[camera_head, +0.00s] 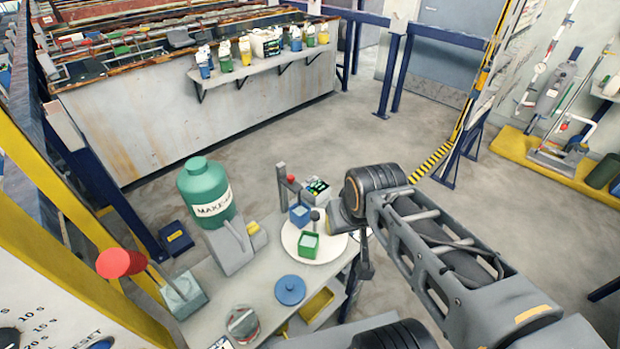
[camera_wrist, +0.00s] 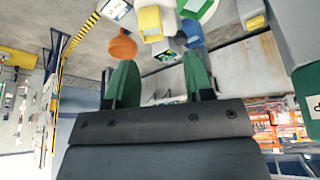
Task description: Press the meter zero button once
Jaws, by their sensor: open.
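A small dark box with green and white marks on its top (camera_head: 316,189) stands at the far edge of the bench, beside a grey post with a red knob; it looks like the meter. It also shows partly in the wrist view (camera_wrist: 168,54), beyond and between my fingers. I cannot pick out its zero button. My gripper (camera_wrist: 160,78) is open, with green fingers spread and nothing between them. In the head view its fingers are not clear; my wrist is just right of the dark box.
A white round plate (camera_head: 332,248) carries blue and green square cups. A green jug (camera_head: 205,190), a blue lid (camera_head: 290,290) and a red-knobbed lever (camera_head: 122,263) are nearby. A yellow tray (camera_head: 317,304) sits at the bench's right edge. The floor behind the bench is clear.

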